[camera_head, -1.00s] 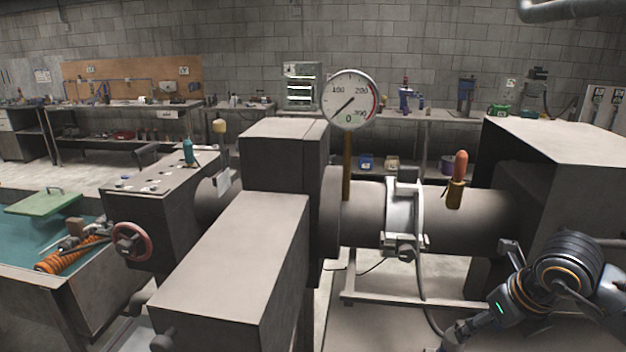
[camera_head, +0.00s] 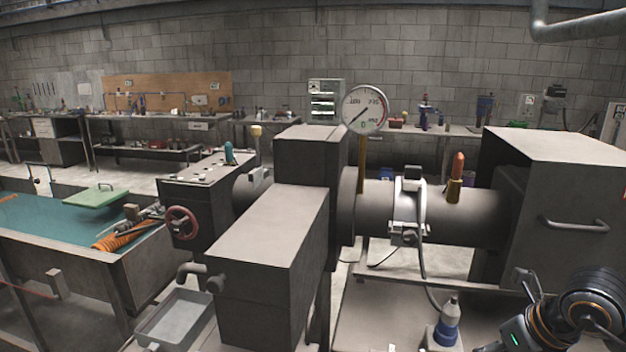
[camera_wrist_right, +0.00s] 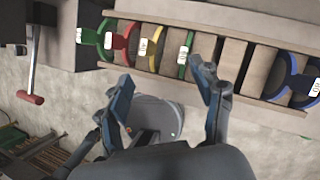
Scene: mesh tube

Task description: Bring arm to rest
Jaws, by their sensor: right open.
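My right arm (camera_head: 555,318), dark with orange rings and a green light, is at the lower right of the head view, in front of the large machine. In the right wrist view my right gripper (camera_wrist_right: 163,88) has its two blue-padded fingers spread apart with nothing between them. Beyond the fingers is a wooden rack (camera_wrist_right: 230,62) holding coloured, labelled rings, apart from the fingers as far as I can tell. My left arm and gripper are not in view.
The grey tube machine (camera_head: 265,230) with its round gauge (camera_head: 365,108) fills the middle. A teal-topped bench (camera_head: 40,215) is at left. In the wrist view, a red-handled bar (camera_wrist_right: 32,97) is at left.

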